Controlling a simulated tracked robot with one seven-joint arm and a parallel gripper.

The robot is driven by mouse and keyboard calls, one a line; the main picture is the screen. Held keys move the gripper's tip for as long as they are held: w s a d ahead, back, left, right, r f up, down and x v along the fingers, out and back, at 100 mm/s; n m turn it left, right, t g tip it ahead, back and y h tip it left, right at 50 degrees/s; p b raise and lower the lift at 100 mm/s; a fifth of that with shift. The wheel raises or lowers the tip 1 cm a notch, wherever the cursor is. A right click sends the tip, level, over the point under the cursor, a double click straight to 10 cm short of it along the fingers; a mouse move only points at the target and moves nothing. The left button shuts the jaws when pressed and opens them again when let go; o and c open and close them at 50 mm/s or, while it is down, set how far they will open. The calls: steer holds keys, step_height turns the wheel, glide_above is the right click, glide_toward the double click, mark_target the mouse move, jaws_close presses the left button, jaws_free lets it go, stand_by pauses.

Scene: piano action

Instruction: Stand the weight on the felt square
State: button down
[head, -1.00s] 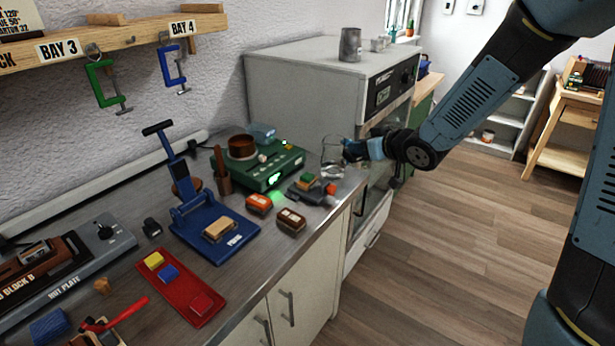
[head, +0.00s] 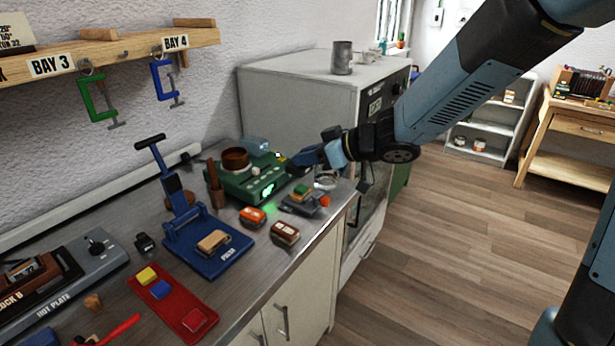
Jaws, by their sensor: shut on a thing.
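My gripper (head: 298,160) reaches in from the right over the bench's back right, beside the green device (head: 255,182) with a lit display. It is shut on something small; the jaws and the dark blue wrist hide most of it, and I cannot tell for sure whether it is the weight. I cannot pick out the felt square with certainty. A blue textured block (head: 40,338) is partly cut off at the lower left.
A glass beaker (head: 326,181) stands below my wrist near the bench edge. A blue press (head: 205,240), an orange block (head: 252,217), a brown block (head: 285,233) and a hot plate (head: 75,280) crowd the bench. The oven (head: 300,95) stands behind.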

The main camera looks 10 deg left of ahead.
steer(key=shift+w+a+f, duration=0.35)
steer(key=shift+w+f, duration=1.15)
steer(key=shift+f, duration=0.3)
steer(key=shift+w+a+f, duration=0.3)
steer(key=shift+w+f, duration=1.2)
steer(key=shift+f, duration=0.35)
steer(key=shift+w+a+f, duration=0.35)
steer(key=shift+w+f, duration=1.15)
steer(key=shift+f, duration=0.3)
steer(key=c, duration=0.9)
jaws_free()
steer(key=shift+f, duration=0.1)
steer(key=shift+c, duration=0.2)
